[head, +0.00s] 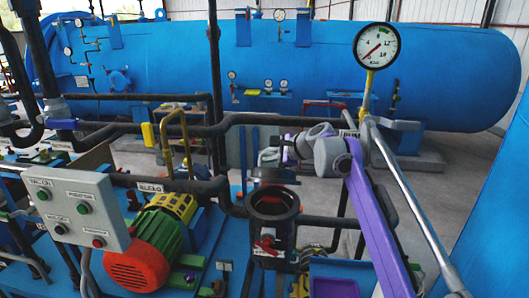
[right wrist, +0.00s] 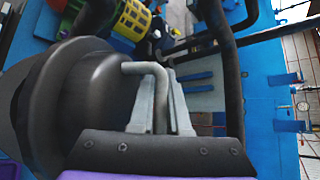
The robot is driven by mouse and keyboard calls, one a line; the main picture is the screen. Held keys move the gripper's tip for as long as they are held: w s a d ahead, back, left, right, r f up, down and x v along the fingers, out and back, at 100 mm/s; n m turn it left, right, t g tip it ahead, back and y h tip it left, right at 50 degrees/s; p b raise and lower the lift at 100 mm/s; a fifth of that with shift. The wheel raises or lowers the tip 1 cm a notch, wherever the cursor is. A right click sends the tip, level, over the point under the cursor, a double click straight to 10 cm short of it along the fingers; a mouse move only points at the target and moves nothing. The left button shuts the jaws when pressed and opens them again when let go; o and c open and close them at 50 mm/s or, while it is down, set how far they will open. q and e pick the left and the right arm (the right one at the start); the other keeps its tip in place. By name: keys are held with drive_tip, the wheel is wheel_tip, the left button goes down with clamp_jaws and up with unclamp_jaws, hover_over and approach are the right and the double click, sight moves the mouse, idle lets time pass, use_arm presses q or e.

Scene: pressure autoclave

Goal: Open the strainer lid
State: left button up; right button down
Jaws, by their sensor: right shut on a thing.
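The strainer (head: 272,232) stands at the middle front in the head view, a dark upright body with a round rim and a dark hollow top. Its dark lid (head: 276,176) is raised at the back of the rim, apart from the front of the opening. My right gripper (head: 272,156) reaches in from the right over the lid. In the right wrist view the gripper (right wrist: 160,88) is shut on the grey bent handle (right wrist: 158,82) of the round dark lid (right wrist: 85,100). The gripper hides part of the lid in the head view. My left gripper is not in view.
A green and red pump motor (head: 150,250) and a grey button box (head: 78,210) stand left of the strainer. A pressure gauge (head: 377,46) on a pipe rises at the right. Black pipes (head: 225,125) run behind. A large blue vessel (head: 330,65) fills the back.

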drive_tip(key=shift+w, duration=0.15)
idle(0.3)
drive_tip(key=c, duration=1.2)
unclamp_jaws()
drive_tip(key=shift+o, duration=0.2)
drive_tip(key=shift+d+r, duration=0.1)
drive_tip(key=v, duration=1)
drive_tip(key=shift+s+d+r, duration=0.15)
drive_tip(key=shift+s+d, duration=0.05)
drive_tip(key=shift+s, duration=0.2)
